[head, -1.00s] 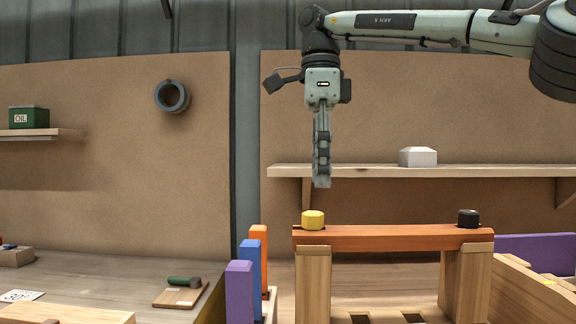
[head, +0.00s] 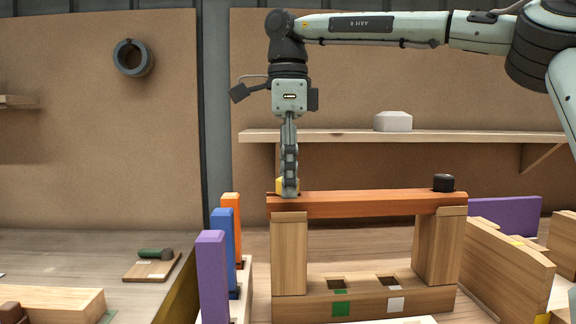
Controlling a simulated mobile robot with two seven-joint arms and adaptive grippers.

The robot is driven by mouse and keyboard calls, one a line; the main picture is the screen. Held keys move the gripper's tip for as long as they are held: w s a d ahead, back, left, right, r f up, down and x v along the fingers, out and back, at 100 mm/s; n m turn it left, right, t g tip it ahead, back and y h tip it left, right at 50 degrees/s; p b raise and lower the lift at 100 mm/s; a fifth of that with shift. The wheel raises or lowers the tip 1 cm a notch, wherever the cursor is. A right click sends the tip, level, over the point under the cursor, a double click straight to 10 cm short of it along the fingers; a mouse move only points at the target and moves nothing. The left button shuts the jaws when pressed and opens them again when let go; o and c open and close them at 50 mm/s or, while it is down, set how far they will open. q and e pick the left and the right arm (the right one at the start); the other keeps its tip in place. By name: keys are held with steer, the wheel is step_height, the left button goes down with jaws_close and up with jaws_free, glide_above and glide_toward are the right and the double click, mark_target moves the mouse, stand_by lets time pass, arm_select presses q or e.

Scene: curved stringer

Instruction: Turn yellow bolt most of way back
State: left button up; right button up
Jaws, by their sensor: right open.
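The yellow bolt (head: 281,186) sits at the left end of the orange-brown beam (head: 360,203), partly hidden by my right gripper. The beam lies across two upright wooden posts. My right gripper (head: 290,192) points straight down at the bolt, its fingers open and seen edge-on, with the tips at bolt height in front of it in the picture. I cannot tell whether the fingers touch the bolt. A black bolt (head: 443,183) stands at the beam's right end. My left gripper is not in view.
Purple (head: 212,275), blue and orange upright blocks stand left of the frame. A wooden base with dark slots (head: 365,299) lies below the beam. A shelf with a white block (head: 393,121) is behind. A small board with a green-handled tool (head: 153,262) lies left.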

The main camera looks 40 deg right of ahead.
jaws_close()
steer(key=n, duration=0.5)
steer(key=shift+r, duration=0.1)
steer(key=n, duration=0.5)
steer(key=shift+r, duration=0.15)
steer(key=n, duration=0.6)
steer(key=shift+r, duration=0.15)
steer(key=n, duration=0.6)
steer(key=shift+r, duration=0.1)
jaws_free()
